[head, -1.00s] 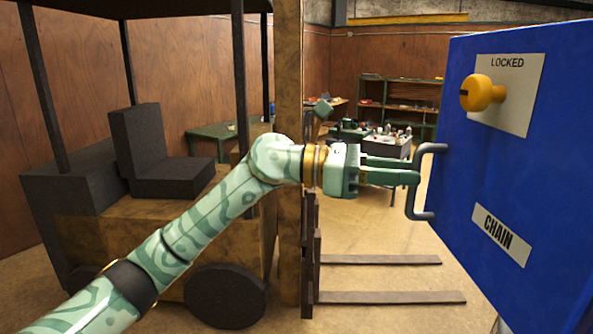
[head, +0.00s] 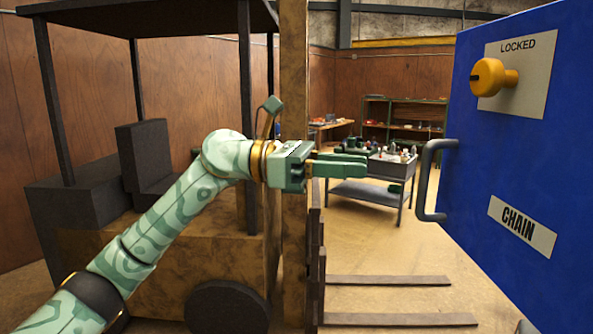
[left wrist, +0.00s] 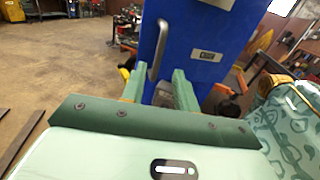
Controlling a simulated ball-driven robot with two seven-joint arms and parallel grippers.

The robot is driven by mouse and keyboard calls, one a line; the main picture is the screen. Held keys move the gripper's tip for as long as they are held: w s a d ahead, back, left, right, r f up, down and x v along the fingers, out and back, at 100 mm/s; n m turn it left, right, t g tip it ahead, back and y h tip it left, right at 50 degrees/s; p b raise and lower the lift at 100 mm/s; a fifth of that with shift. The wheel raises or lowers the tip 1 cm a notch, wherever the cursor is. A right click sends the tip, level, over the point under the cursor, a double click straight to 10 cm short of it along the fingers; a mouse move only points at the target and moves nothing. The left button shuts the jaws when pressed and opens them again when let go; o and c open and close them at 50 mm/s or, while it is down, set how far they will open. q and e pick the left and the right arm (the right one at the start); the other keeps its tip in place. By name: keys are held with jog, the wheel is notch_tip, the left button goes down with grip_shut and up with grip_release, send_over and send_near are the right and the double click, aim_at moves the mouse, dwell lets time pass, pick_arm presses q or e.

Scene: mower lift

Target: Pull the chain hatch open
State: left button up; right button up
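The chain hatch (head: 480,160) is a blue panel at the right of the head view with a CHAIN label. Its grey bar handle (head: 427,182) stands out from its left edge. Above is a yellow knob (head: 490,77) on a plate reading LOCKED. My left gripper (head: 365,166) is level with the handle but to its left, with a clear gap and nothing held. In the left wrist view the fingers (left wrist: 159,88) are spread, and the handle (left wrist: 157,50) shows beyond them, upright, in line with the gap. My right gripper is not in view.
A forklift (head: 150,245) with mast and forks (head: 390,281) stands at left and centre, behind my left arm. A trolley (head: 365,190) with small items and green shelves (head: 405,120) stand farther back. The floor between forks and hatch looks clear.

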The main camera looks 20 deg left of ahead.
pick_arm(q)
jog(key=b+v, duration=0.2)
jog(key=v, duration=0.5)
jog(key=shift+a+b, duration=0.2)
jog(key=shift+b, duration=0.2)
